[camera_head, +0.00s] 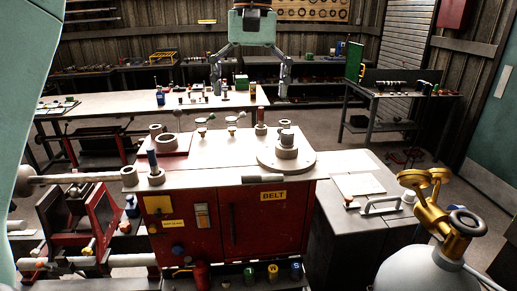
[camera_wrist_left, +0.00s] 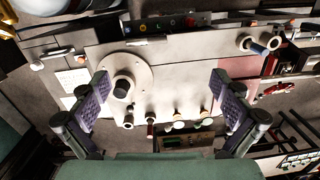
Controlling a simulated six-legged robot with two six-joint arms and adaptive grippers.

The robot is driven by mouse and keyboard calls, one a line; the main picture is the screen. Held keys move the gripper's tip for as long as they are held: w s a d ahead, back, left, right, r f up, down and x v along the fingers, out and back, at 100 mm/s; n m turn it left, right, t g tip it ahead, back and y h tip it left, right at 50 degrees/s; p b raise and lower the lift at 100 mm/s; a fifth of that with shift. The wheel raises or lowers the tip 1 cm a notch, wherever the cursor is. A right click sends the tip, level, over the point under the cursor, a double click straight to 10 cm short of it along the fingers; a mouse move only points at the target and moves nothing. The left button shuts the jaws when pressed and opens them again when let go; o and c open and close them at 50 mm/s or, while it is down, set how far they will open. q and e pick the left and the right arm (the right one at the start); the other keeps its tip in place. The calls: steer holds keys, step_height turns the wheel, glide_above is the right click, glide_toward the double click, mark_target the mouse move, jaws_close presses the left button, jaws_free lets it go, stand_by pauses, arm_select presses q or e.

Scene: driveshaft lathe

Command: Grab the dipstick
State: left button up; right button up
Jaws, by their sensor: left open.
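My left gripper (camera_head: 249,90) hangs fingers down beyond the far edge of the red machine's white top, wide open and empty. In the left wrist view the open fingers (camera_wrist_left: 160,84) spread above that top. No part is clearly recognisable as the dipstick. Slim upright parts on the top include a dark red-brown peg (camera_head: 261,116), also in the wrist view (camera_wrist_left: 151,126), and two small pale-based knobs (camera_head: 202,131) and (camera_head: 231,120). The gripper touches none of these. My right gripper is out of view.
A round flange with a knob (camera_head: 300,159) sits on the top's right side. A grey cabinet with a handle (camera_head: 352,225) stands to the right. A gold-valved tank (camera_head: 425,270) is at front right. Cluttered benches (camera_head: 105,104) stand behind.

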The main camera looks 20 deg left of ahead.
arm_select(q)
glide_above(261, 176)
steer(key=s, duration=0.1)
step_height(261, 176, down, 8)
steer(key=w+f, duration=0.2)
steer(key=shift+a+f+n+t, duration=0.1)
steer(key=shift+f+n+t, duration=0.2)
steer(key=shift+f+t, duration=0.1)
steer(key=shift+s+f, duration=0.25)
steer(key=shift+f, duration=0.3)
steer(key=shift+s+f, duration=0.2)
steer(key=shift+f, duration=0.35)
steer(key=f, duration=0.1)
steer(key=f+p, duration=0.1)
steer(key=f, duration=0.2)
steer(key=shift+w+f+p, duration=0.25)
steer(key=shift+f+p, duration=0.05)
steer(key=shift+w+f, duration=0.1)
steer(key=shift+f, duration=0.15)
steer(key=shift+s+r, duration=0.15)
steer(key=shift+s, duration=0.2)
steer(key=shift+c, duration=1)
steer(key=shift+w+d, duration=0.15)
steer(key=shift+d, duration=0.05)
steer(key=c, duration=0.6)
steer(key=shift+s+a, duration=0.1)
steer(key=shift+s, duration=0.15)
steer(key=c, duration=0.4)
